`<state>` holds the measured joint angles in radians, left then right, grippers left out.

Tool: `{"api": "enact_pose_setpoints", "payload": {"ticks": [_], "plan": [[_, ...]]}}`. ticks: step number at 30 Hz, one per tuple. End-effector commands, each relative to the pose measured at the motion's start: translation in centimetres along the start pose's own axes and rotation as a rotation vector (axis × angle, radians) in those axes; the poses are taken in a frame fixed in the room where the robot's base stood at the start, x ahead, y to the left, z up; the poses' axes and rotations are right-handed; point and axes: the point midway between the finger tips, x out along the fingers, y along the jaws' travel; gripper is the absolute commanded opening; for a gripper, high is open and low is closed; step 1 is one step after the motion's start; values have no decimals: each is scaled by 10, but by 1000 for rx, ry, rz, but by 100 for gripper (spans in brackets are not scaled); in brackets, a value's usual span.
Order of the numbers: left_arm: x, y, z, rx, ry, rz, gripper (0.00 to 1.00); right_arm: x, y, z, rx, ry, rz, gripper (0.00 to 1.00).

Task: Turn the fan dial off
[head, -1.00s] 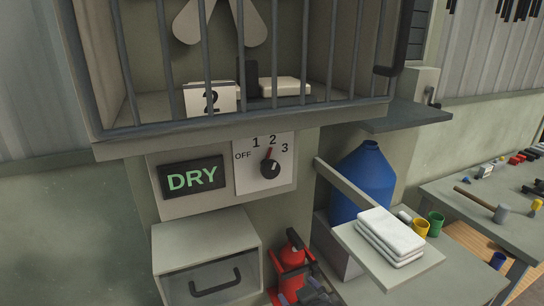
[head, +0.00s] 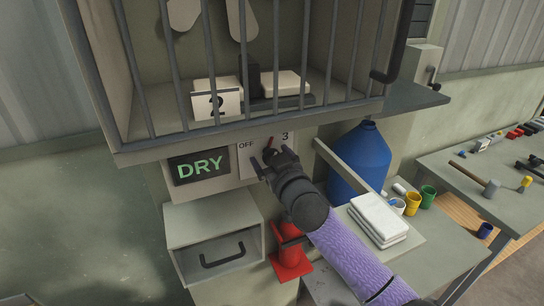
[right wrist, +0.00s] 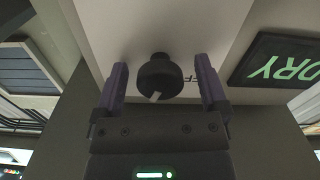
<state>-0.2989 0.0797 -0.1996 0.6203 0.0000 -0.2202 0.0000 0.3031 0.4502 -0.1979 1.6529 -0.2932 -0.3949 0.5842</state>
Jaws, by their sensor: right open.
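The fan dial (right wrist: 160,77) is a round black knob with a pale mark on a white panel. In the right wrist view it sits between the two fingers, with a gap on both sides. In the head view my right gripper (head: 272,157) is open in front of the dial and hides most of it. The red pointer (head: 270,141) shows above the gripper, well away from the OFF label (head: 246,146). My right gripper also shows in the right wrist view (right wrist: 162,85), with dark purple fingers. My left gripper is out of view.
A lit DRY sign (head: 199,166) is beside the dial panel. A barred cabinet (head: 230,132) overhangs it. Below are a drawer (head: 215,238) and a red object (head: 290,258). A blue jug (head: 360,160) and white towels (head: 378,219) stand to the right.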

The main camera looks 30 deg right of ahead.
Motion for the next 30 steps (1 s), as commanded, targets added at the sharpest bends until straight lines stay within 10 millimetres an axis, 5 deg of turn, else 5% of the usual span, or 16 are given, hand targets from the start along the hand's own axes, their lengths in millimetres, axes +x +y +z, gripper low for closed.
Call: {"api": "enact_pose_setpoints", "payload": {"ticks": [6, 19, 30], "plan": [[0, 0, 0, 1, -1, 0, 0, 0, 0, 0, 0, 0, 0, 91], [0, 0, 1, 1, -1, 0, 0, 0, 0, 0, 0, -1, 0, 0], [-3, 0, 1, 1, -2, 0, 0, 0, 0, 0, -75, -2, 0, 0]]}}
